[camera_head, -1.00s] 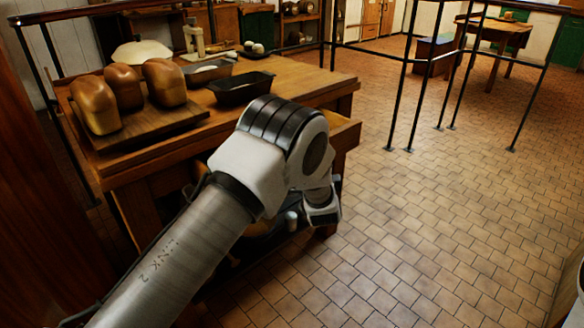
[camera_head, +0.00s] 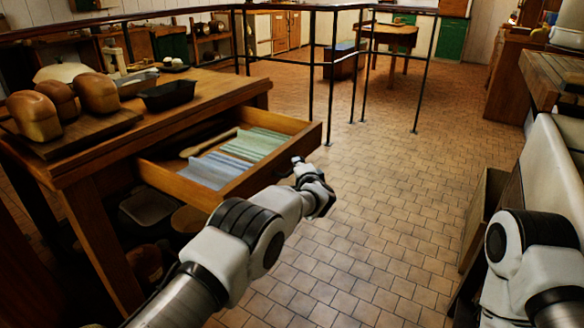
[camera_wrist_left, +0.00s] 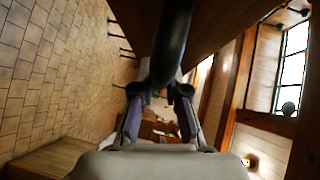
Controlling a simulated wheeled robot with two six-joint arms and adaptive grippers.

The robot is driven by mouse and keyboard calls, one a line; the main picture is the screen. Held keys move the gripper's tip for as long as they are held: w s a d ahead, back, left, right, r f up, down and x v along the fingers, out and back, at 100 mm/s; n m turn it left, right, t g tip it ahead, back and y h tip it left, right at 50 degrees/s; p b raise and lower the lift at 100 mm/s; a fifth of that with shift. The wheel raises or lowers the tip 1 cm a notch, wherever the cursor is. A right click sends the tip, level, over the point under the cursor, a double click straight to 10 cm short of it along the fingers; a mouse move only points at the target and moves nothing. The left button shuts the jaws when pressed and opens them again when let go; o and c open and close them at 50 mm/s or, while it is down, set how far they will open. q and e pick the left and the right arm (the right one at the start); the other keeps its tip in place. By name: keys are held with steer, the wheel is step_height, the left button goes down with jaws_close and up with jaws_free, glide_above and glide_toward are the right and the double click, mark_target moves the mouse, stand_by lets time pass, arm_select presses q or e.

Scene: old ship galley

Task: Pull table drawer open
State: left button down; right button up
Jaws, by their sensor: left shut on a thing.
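The table drawer (camera_head: 245,187) stands well out from the wooden table (camera_head: 215,92), its inside showing. Blue-grey cloths (camera_head: 214,170), green cloths (camera_head: 255,145) and a wooden spoon (camera_head: 208,143) lie in it. My left gripper (camera_head: 299,164) is at the drawer's front, near its right end. In the left wrist view the left gripper (camera_wrist_left: 160,92) is shut on the dark drawer handle (camera_wrist_left: 175,40), which runs between its fingers.
Bread loaves (camera_head: 97,92) on a board and a dark loaf tin (camera_head: 168,95) stand on the table. Black railings (camera_head: 310,65) stand behind it. A counter (camera_head: 555,80) lies at the right. The tiled floor (camera_head: 390,185) between is clear.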

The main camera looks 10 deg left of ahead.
stand_by(0.3)
arm_select(q)
steer(key=c, duration=1.2)
jaws_free()
